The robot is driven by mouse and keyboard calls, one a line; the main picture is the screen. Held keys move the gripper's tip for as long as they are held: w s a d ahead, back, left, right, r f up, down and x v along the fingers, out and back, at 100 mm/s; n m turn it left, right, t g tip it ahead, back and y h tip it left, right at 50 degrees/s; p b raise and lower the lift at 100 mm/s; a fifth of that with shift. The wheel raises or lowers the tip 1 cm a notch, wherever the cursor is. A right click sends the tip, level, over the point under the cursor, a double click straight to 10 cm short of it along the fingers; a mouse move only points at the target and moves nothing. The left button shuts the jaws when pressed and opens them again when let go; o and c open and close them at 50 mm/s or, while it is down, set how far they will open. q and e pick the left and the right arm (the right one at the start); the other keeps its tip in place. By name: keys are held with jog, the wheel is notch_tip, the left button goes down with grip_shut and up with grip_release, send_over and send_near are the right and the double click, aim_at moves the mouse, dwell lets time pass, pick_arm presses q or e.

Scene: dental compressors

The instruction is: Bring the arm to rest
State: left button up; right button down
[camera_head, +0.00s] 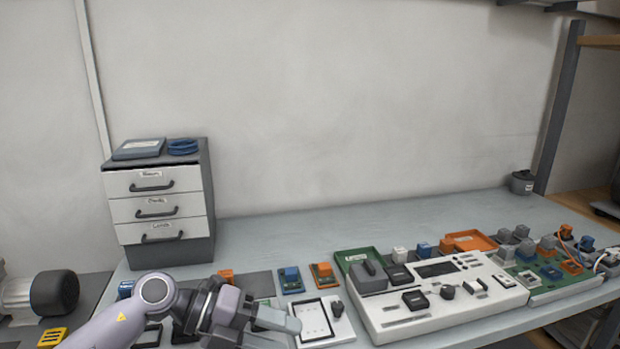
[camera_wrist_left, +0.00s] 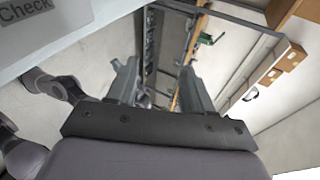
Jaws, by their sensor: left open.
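My left arm (camera_head: 125,315) comes in from the lower left in the head view. My left gripper (camera_head: 288,333) is over the front part of the bench, pointing right. In the left wrist view the two fingers of the gripper (camera_wrist_left: 160,78) stand apart with nothing between them. Part of the gripper is cut off by the bottom edge of the head view.
The grey bench (camera_head: 300,220) holds a white panel (camera_head: 450,310), a green tray (camera_head: 352,256), an orange tray (camera_head: 475,240) and several small modules. A drawer unit (camera_head: 158,205) stands back left, a motor (camera_head: 52,294) far left. The bench's back strip is mostly clear.

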pick_arm(q)
notch_tip(320, 180, up, 8)
jog(key=d+n+t+h, duration=0.1)
jog(key=n+t+h, duration=0.4)
jog(key=n+t, duration=0.55)
jog(key=s+a+f+n+t+y, duration=0.1)
jog(key=a+f+n+y, duration=0.3)
jog(key=a+n+y, duration=0.1)
jog(key=s+a+f+n+t+y, duration=0.1)
jog(key=a+f+n+t+y, duration=0.1)
jog(key=a+f+n+y, duration=0.2)
jog(key=s+a+f+n+t+y, duration=0.1)
jog(key=a+f+n+y, duration=0.3)
jog(key=n+y, duration=0.5)
jog(key=shift+a+n, duration=1.05)
jog(key=shift+a, duration=0.3)
jog(key=s+a+f+n+g, duration=0.2)
jog(key=s+f+g, duration=0.4)
jog(key=s, duration=0.5)
jog(key=s+a+f+n+g, duration=0.1)
jog(key=s+f+g, duration=0.45)
jog(key=s, duration=0.55)
jog(key=w+d+f+t+h, duration=0.2)
jog(key=w+f+t, duration=0.4)
jog(key=f, duration=0.3)
jog(key=shift+w+d+f+t, duration=0.2)
jog(key=shift+d+f+t, duration=0.15)
jog(key=shift+t, duration=0.25)
